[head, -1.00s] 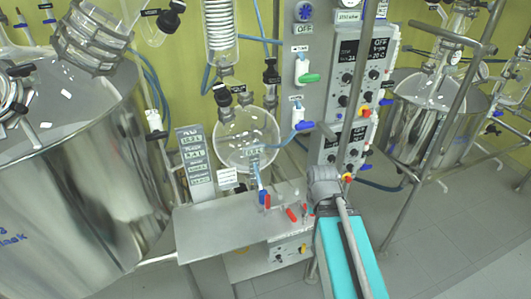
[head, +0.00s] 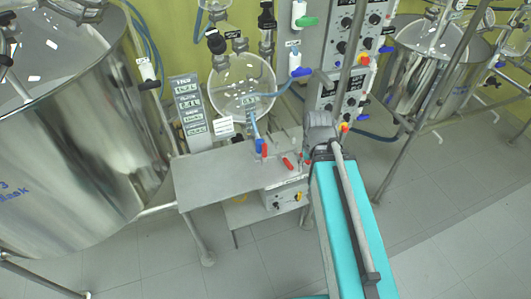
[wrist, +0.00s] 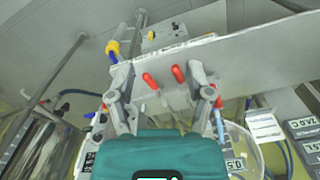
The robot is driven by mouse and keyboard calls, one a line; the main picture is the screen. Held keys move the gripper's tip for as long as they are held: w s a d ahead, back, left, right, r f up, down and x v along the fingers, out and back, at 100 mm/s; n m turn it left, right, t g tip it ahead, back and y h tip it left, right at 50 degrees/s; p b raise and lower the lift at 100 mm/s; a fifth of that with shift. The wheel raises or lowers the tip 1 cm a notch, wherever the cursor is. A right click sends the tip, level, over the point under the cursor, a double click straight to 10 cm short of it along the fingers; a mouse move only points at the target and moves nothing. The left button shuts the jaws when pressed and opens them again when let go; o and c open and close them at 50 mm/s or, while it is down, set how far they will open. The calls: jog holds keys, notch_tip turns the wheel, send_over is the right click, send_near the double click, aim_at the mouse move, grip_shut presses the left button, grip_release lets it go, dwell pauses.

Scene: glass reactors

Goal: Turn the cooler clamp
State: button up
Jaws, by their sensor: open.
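I cannot tell for sure which part is the cooler clamp. Black knobs and fittings (head: 215,42) sit above the round glass flask (head: 238,85) in the head view. Red handles (head: 288,163) stand at the metal bench (head: 205,180). In the wrist view two red handles, a left one (wrist: 150,80) and a right one (wrist: 179,73), show between the spread fingers of my gripper (wrist: 160,82). My gripper is open, and nothing is held. In the head view its fingers are mostly hidden behind my grey wrist and teal arm.
A large steel vessel (head: 75,130) fills the left. A control panel (head: 345,45) with knobs stands behind my arm. Upright metal poles (head: 425,130) and another steel vessel (head: 420,85) are at the right. The floor (head: 440,200) at the lower right is clear.

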jog(key=w+a+n, duration=0.2)
jog(key=w+a, duration=0.3)
jog(key=w, duration=0.6)
jog(key=n, duration=0.3)
send_over(265, 148)
jog(key=w, duration=0.1)
jog(key=shift+a+r, duration=0.1)
jog(key=shift+r, duration=0.15)
jog(key=shift+f, duration=0.15)
notch_tip(265, 148, down, 14)
jog(key=b, duration=1.3)
jog(key=shift+r, duration=0.25)
grip_shut()
